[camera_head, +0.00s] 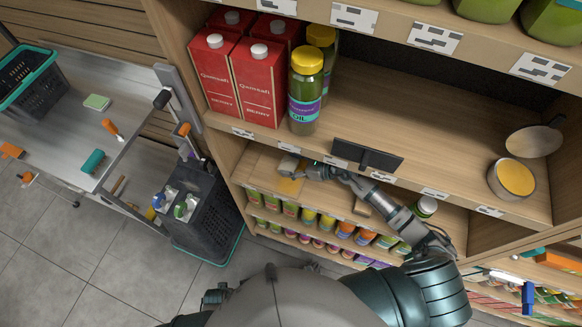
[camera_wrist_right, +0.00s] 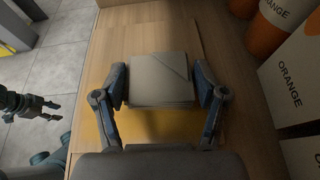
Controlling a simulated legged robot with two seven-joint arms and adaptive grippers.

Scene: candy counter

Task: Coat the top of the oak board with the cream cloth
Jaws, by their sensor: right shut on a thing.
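The cream cloth (camera_wrist_right: 160,80) is a folded, pale square pad between the fingers of my right gripper (camera_wrist_right: 165,85), which is shut on it. In the head view my right gripper (camera_head: 307,171) reaches under the shelf edge with the cloth (camera_head: 288,165). The oak board (camera_wrist_right: 150,42) lies flat beneath the cloth in the right wrist view. A yellow coated area (camera_wrist_right: 108,128) shows on it, around and below the cloth; the cloth hides part of the board. I cannot tell whether the cloth touches it. My left gripper (camera_wrist_right: 32,108) shows at the left of the wrist view, open and empty.
Orange-labelled cartons (camera_wrist_right: 290,85) stand close on the right in the wrist view. Above are red cartons (camera_head: 258,82), an oil bottle (camera_head: 305,92) and a dark panel (camera_head: 367,156) on the shelf edge. Jars line the shelf below. A dark basket (camera_head: 205,213) stands left.

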